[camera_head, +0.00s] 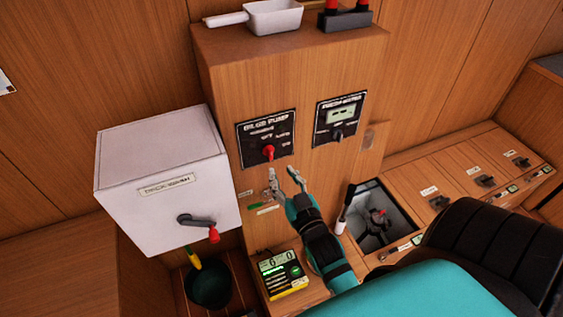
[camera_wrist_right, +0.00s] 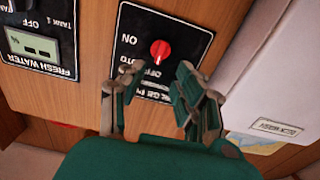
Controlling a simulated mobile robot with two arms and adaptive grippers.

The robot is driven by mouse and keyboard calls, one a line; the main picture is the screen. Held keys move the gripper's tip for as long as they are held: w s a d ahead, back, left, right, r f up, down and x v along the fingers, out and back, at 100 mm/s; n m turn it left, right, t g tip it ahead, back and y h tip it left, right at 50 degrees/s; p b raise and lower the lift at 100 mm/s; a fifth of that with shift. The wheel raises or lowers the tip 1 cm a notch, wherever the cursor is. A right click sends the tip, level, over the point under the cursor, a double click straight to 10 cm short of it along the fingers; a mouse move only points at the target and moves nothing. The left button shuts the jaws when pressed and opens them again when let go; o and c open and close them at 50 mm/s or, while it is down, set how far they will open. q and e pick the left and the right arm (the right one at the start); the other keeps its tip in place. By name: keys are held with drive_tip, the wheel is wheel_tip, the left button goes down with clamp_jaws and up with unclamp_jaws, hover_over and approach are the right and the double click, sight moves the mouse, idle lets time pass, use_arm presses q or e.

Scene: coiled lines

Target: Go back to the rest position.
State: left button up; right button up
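My right gripper (camera_head: 283,174) is in front of the wooden cabinet, just below the black bilge pump panel (camera_head: 283,136). Its fingers are apart with nothing between them; the right wrist view shows the same open fingers (camera_wrist_right: 153,82). The panel's red knob (camera_head: 268,152) is just above the fingertips. In the right wrist view the red knob (camera_wrist_right: 161,52) shows whole beyond the fingers, apart from them. My left gripper is in neither view.
A white box (camera_head: 165,190) with a red-tipped crank (camera_head: 213,234) juts out on the left. A fresh water panel (camera_head: 339,117) is beside the bilge panel. Below are a yellow-black meter (camera_head: 283,275), an open hatch (camera_head: 380,220) and a dark bucket (camera_head: 208,287). A black seat (camera_head: 490,250) stands lower right.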

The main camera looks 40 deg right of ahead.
idle(0.3)
drive_tip(key=s+a+f+n+g+y+b, duration=0.1)
drive_tip(key=s+a+f+g, duration=0.15)
drive_tip(key=f, duration=0.95)
drive_tip(key=s+a+f+n+g+y+b, duration=0.1)
drive_tip(key=s+a+f+g+y, duration=0.2)
drive_tip(key=f, duration=0.8)
drive_tip(key=s+a+f+n+g+b, duration=0.1)
drive_tip(key=s+a+f+g+b, duration=0.2)
drive_tip(key=f, duration=0.9)
drive_tip(key=s+a+f+g+y, duration=0.1)
drive_tip(key=s+a+f+g, duration=0.15)
drive_tip(key=s+f, duration=1.1)
drive_tip(key=s+d+f+n+g, duration=0.1)
drive_tip(key=s+d+f+g, duration=0.1)
drive_tip(key=s+f, duration=0.2)
drive_tip(key=s+d+f+n+g+b, duration=0.1)
drive_tip(key=s+d+f+g, duration=0.1)
drive_tip(key=s, duration=0.9)
wheel_tip(320, 180, down, 2)
drive_tip(key=shift+f+g+h, duration=0.1)
drive_tip(key=shift+g+h, duration=0.2)
drive_tip(key=shift+g, duration=0.4)
